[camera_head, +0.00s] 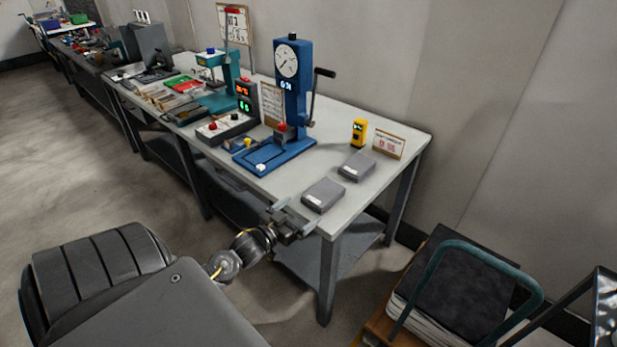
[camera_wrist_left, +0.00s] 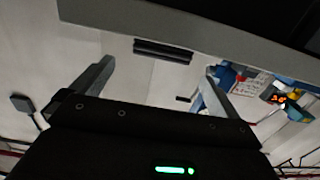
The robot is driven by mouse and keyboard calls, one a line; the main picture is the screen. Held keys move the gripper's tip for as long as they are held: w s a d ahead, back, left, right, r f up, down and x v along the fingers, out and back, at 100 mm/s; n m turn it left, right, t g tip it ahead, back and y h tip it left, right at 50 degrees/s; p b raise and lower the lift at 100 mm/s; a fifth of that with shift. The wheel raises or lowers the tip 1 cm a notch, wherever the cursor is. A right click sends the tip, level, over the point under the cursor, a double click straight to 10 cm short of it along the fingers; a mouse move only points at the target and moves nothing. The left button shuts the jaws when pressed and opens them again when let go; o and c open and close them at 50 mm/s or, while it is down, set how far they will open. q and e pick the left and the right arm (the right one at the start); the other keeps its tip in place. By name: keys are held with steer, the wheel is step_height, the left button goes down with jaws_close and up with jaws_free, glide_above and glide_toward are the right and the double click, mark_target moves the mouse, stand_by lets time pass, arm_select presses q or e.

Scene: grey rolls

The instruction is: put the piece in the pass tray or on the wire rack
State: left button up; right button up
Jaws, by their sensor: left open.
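Two flat grey boxes lie on the bench near its right end, the nearer one (camera_head: 323,195) by the front edge and the farther one (camera_head: 356,166) behind it. I cannot tell which thing is the piece, and I make out no pass tray or wire rack for sure. My left gripper (camera_head: 292,217) is at the bench's front edge, just left of the nearer box, open with nothing seen between its fingers. In the left wrist view, its two fingers (camera_wrist_left: 155,82) stand wide apart. My right gripper is not in view.
A blue press (camera_head: 292,95) with a dial and side lever stands behind the gripper. A yellow device (camera_head: 359,132) and a sign card (camera_head: 389,144) stand at the back right. Clutter covers the bench's far left. A teal-handled cart (camera_head: 430,265) stands at the lower right.

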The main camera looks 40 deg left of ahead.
arm_select(q)
steer(key=shift+s, duration=0.45)
steer(key=shift+f, duration=0.1)
steer(key=s+d+f+g, duration=0.25)
steer(key=s+f, duration=0.25)
steer(key=f, duration=0.6)
steer(key=s+d+f+g, duration=0.25)
steer(key=s+f, duration=0.25)
steer(key=f, duration=0.6)
steer(key=s+d+f+g, duration=0.2)
steer(key=s+f+g, duration=0.25)
steer(key=f, duration=0.65)
steer(key=s+d+f+m+g, duration=0.1)
steer(key=s+d+f+g, duration=0.1)
steer(key=s+f, duration=0.3)
steer(key=s+d+f+m+g, duration=0.1)
steer(key=s+d+f, duration=0.4)
steer(key=s, duration=0.8)
steer(key=s+d+f+g, duration=0.4)
steer(key=s, duration=0.5)
steer(key=shift+f+m, duration=0.4)
steer(key=shift+s+d, duration=0.1)
